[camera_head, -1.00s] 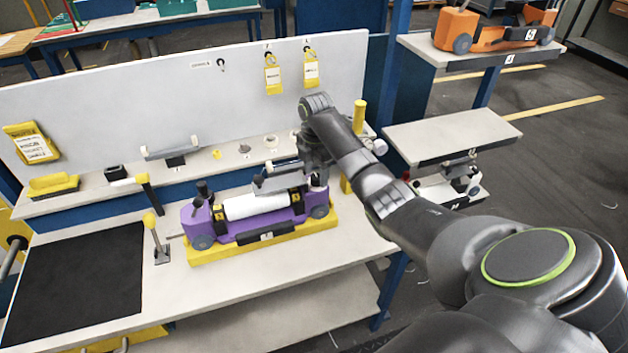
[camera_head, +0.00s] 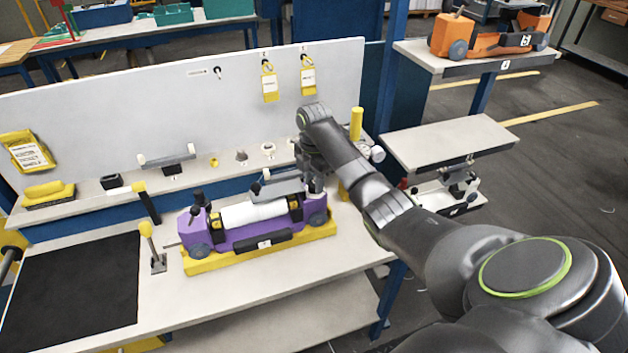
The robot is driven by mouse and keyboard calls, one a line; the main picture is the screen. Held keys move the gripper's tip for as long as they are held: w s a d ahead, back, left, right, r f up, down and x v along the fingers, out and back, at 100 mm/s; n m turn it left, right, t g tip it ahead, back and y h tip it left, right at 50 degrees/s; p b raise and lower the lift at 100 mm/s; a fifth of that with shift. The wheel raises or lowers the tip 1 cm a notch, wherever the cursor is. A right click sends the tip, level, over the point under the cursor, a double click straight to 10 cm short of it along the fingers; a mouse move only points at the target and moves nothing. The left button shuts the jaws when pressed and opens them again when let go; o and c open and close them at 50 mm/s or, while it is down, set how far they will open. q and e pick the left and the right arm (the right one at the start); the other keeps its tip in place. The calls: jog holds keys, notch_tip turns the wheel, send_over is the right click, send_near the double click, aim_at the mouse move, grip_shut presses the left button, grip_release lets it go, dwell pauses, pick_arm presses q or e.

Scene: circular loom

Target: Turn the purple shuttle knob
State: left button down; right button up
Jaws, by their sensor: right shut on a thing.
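The purple shuttle (camera_head: 232,238) lies in a yellow tray (camera_head: 205,265) on the workbench, with a white roll (camera_head: 252,212) in its middle. A dark knob (camera_head: 197,195) stands up at its left end. My right gripper (camera_head: 314,187) is at the shuttle's right end, shut on the dark knob there. The gripper and wrist hide most of that knob, so I cannot tell how far it is turned. My left gripper is not in view.
A yellow-topped lever (camera_head: 147,232) stands left of the shuttle, beside a black mat (camera_head: 75,290). Small parts lie on the shelf behind. A yellow post (camera_head: 356,125) stands close behind my right arm. An orange shuttle (camera_head: 490,38) sits on a side table.

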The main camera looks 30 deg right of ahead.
jog(key=m+p, duration=0.3)
jog(key=shift+r+p, duration=0.3)
jog(key=shift+m+p, duration=0.8)
jog(key=shift+m, duration=0.1)
jog(key=m+p, duration=0.1)
jog(key=m, duration=0.1)
jog(key=shift+f+m+p, duration=0.1)
jog(key=shift+m+p, duration=0.2)
jog(key=shift+m, duration=0.1)
jog(key=m, duration=0.2)
jog(key=shift+w+f+m+p, duration=0.1)
jog(key=shift+m+p, duration=0.2)
jog(key=shift+p, duration=0.05)
jog(key=m, duration=0.5)
jog(key=shift+m, duration=0.4)
